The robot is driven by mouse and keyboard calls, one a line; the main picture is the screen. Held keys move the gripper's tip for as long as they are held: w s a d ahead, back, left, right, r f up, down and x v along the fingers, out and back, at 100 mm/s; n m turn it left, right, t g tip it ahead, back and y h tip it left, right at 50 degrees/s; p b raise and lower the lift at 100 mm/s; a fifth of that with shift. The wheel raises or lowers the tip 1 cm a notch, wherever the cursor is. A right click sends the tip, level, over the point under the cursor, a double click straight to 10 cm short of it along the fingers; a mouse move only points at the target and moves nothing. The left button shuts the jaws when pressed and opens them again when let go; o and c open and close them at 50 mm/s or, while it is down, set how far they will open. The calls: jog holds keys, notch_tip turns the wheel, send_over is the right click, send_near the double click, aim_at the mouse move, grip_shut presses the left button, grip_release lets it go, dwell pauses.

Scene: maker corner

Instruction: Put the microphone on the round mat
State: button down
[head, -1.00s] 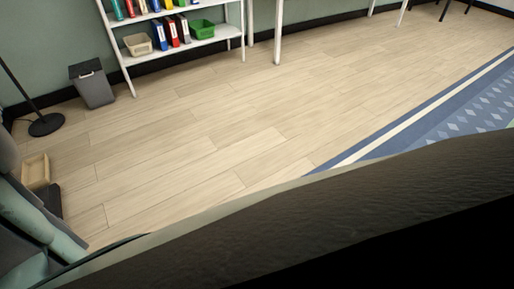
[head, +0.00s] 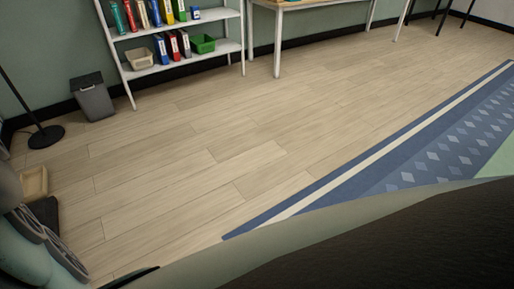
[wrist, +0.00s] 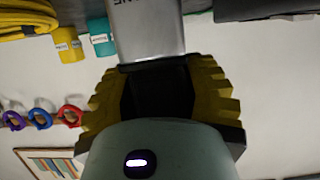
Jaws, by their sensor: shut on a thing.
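In the wrist view my gripper (wrist: 160,75) shows its yellow-and-black ribbed fingers on both sides. It is shut on the microphone (wrist: 147,28), a silver-grey body with dark lettering that runs out of the top of the picture. Its far end is out of the frame. The round mat shows in neither view. My gripper and the microphone are not seen in the head view.
A patterned blue rug (head: 400,170) lies at the right on a wooden floor. A white shelf (head: 180,75), a desk (head: 276,40), a grey bin (head: 93,98) and a lamp base (head: 46,137) stand along the wall. The middle floor is clear.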

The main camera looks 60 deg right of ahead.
jog(key=shift+c, duration=2.3)
grip_release()
jog(key=shift+a, duration=0.1)
jog(key=shift+s+r, duration=0.1)
jog(key=shift+r, duration=0.05)
jog(key=v, duration=1.2)
jog(key=shift+b, duration=0.3)
